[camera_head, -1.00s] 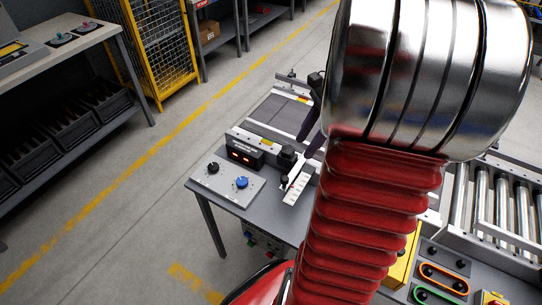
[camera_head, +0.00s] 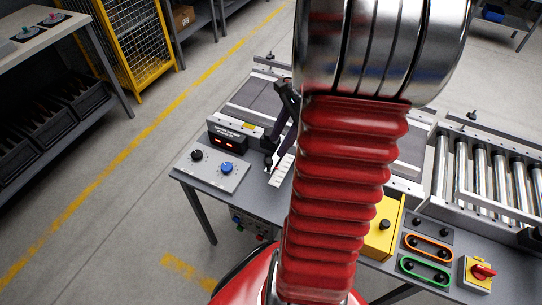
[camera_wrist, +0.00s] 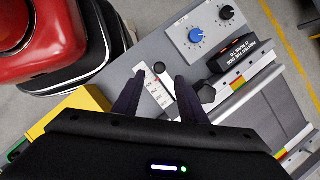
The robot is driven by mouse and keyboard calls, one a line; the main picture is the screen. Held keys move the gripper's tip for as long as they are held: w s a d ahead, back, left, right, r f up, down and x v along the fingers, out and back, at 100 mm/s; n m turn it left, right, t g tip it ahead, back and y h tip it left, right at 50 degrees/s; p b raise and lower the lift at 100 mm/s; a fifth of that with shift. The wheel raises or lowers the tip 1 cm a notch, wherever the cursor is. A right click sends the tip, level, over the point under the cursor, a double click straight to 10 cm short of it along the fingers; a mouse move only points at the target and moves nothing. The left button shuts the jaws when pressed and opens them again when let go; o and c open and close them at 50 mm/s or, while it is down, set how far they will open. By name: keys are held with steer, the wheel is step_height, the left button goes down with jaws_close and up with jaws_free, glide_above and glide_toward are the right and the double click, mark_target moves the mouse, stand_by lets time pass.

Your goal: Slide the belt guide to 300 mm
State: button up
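A white scale strip (camera_head: 281,171) lies on the grey table beside the control panel. It also shows in the wrist view (camera_wrist: 152,92), with markings too small to read. A small round black knob (camera_wrist: 160,67) sits at the strip, with a red mark to its left. I take it to be part of the belt guide; the rest of the guide is not clear. My gripper (camera_wrist: 160,77) is open, its dark fingers either side of the strip, tips close to the knob. I cannot tell whether they touch it. In the head view my arm hides part of the table.
A panel with a blue dial (camera_head: 227,168) and a black dial stands beside a display with red digits (camera_head: 229,143). A larger black knob (camera_wrist: 207,93) is right of my fingers. A yellow box (camera_head: 384,228), switches and a roller conveyor (camera_head: 490,175) are to the right.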

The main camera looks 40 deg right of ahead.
mark_target(269, 160)
steer(key=x, duration=0.7)
steer(key=shift+f, duration=0.1)
steer(key=shift+c, duration=0.5)
jaws_close()
